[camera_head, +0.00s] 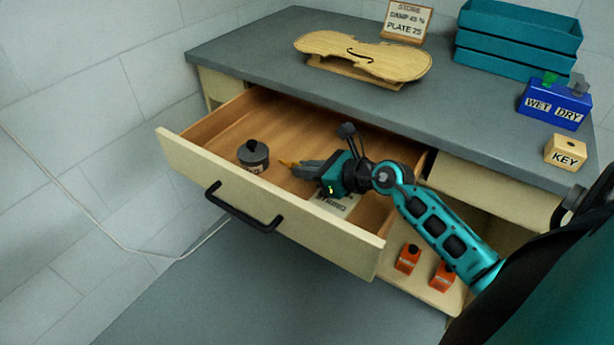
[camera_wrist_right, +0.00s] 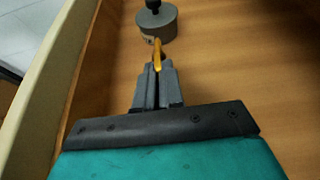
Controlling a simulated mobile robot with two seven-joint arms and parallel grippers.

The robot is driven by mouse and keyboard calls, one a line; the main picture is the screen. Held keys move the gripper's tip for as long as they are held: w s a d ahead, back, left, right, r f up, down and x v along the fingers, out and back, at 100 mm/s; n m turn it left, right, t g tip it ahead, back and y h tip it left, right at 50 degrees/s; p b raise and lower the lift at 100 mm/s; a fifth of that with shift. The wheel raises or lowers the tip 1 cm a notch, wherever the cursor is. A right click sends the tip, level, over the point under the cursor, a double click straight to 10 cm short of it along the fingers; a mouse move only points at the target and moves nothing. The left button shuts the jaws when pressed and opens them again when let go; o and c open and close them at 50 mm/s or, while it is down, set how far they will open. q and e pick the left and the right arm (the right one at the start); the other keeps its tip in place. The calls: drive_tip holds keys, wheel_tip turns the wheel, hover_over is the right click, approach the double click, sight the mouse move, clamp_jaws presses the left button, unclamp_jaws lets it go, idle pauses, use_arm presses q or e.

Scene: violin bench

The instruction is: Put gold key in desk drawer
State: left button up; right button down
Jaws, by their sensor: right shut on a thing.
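The desk drawer (camera_head: 162,155) is pulled open, with its wooden floor showing. My right gripper (camera_head: 297,165) is inside the drawer's outline, shut on the gold key (camera_head: 286,163). In the right wrist view the key (camera_wrist_right: 157,52) sticks out past the closed fingertips (camera_wrist_right: 156,68); the rest of it is hidden between them. I cannot tell whether the key touches the drawer floor. My left gripper does not show.
A dark grey lidded pot (camera_head: 253,155) stands in the drawer, left of the key. A paper label (camera_head: 343,204) lies under my right gripper. The drawer's black handle (camera_head: 240,210) is on its front. A KEY block (camera_head: 565,152) and a blue WET/DRY box (camera_head: 555,104) sit on the desktop.

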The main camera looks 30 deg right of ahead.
drive_tip(key=shift+f, duration=0.35)
drive_tip(key=shift+f+b, duration=0.3)
drive_tip(key=shift+f, duration=0.15)
drive_tip(key=shift+f, duration=0.1)
drive_tip(key=c, duration=1.3)
unclamp_jaws()
drive_tip(key=shift+o, duration=0.2)
